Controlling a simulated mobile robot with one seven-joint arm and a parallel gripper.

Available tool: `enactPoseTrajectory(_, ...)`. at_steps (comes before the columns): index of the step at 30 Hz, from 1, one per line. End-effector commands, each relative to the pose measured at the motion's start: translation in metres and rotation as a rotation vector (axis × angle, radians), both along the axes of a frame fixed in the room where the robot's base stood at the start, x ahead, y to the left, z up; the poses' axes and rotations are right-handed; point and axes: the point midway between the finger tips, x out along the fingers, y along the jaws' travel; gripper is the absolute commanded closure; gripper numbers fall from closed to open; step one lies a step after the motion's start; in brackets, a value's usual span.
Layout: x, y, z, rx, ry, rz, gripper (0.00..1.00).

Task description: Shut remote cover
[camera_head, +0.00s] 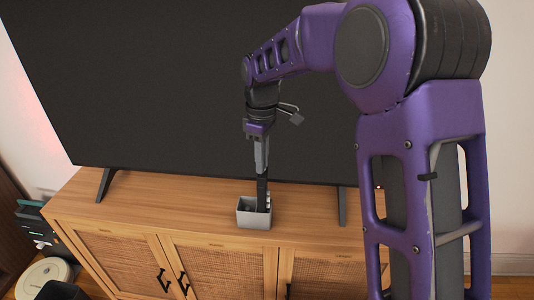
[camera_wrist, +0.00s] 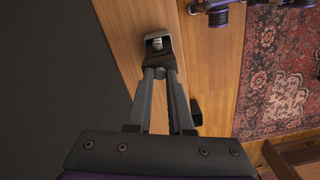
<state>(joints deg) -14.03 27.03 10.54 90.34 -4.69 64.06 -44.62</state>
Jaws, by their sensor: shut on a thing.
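A small grey open box (camera_head: 254,219) stands on the wooden cabinet in front of the television. A slim dark thing, seemingly the remote (camera_head: 262,189), stands upright with its lower end inside or against the box. My gripper (camera_head: 261,172) points down from above and is shut on the upper part of this dark thing. In the wrist view, the fingertips (camera_wrist: 160,73) are close together at a dark piece, with a small pale part beyond it. The remote's cover cannot be made out, nor whether it is open or shut.
The wooden cabinet top (camera_head: 170,198) is mostly clear around the box. The large black television (camera_head: 160,90) stands close behind, with its feet (camera_head: 105,184) on the cabinet. A pale round device (camera_head: 44,276) lies on the floor at left. A patterned rug (camera_wrist: 280,80) shows in the wrist view.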

Motion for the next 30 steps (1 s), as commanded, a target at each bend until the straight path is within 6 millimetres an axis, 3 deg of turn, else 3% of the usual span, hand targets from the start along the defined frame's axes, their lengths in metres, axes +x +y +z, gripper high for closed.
enactPoseTrajectory(21, 0.0001, 0.0042, -0.0023, -0.082, 0.005, 0.000, 1.00)
enactPoseTrajectory(22, 0.0001, 0.0041, -0.0023, -0.082, 0.005, 0.000, 0.79)
enactPoseTrajectory(27, 0.0000, 0.0042, -0.0021, -0.081, 0.005, 0.000, 0.50)
enactPoseTrajectory(30, 0.0001, 0.0044, -0.0019, -0.080, 0.004, 0.000, 0.50)
